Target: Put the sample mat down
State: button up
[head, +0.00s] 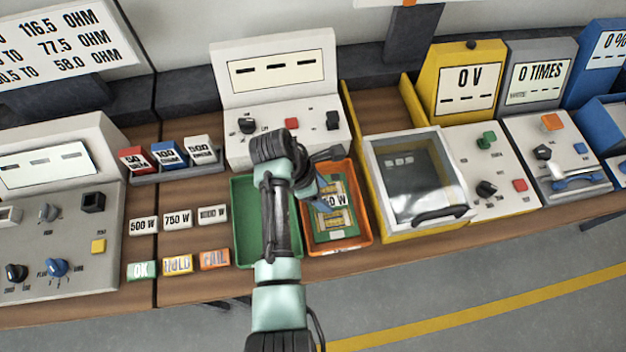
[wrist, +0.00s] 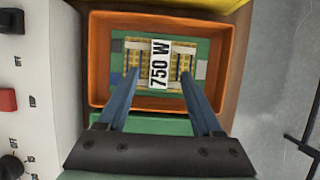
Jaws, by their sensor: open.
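Whether the fingertips touch the mat is unclear.
A green tray (head: 243,235) stands left of the orange tray, partly behind my arm. A yellow-framed glass-lidded box (head: 410,180) stands close on the right. A white control panel (head: 275,75) rises behind. Label tiles (head: 178,219) lie to the left.

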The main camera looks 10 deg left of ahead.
jog(key=v, duration=0.8)
jog(key=w+r+m+t+y, duration=0.2)
jog(key=w+r+m+t, duration=0.45)
jog(key=w+r, duration=0.5)
notch_tip(320, 180, up, 19)
jog(key=w+m+t+y, duration=0.1)
jog(key=w+m+t, duration=0.1)
jog(key=m+t, duration=0.35)
jog(key=s+d+r+m+t, duration=0.1)
jog(key=s+r+m+t, duration=0.15)
jog(key=r, duration=0.55)
jog(key=s+d+r+m+t, duration=0.15)
jog(key=r+t, duration=0.25)
jog(key=r, duration=0.4)
jog(key=s+d+r+m+t+y, duration=0.1)
jog(key=s+r+m+t, duration=0.4)
jog(key=s+r, duration=1)
jog(key=shift+d+r+m+t, duration=0.3)
jog(key=shift+d+r+t, duration=0.5)
jog(key=shift+t, duration=0.45)
jog(key=shift+s, duration=0.1)
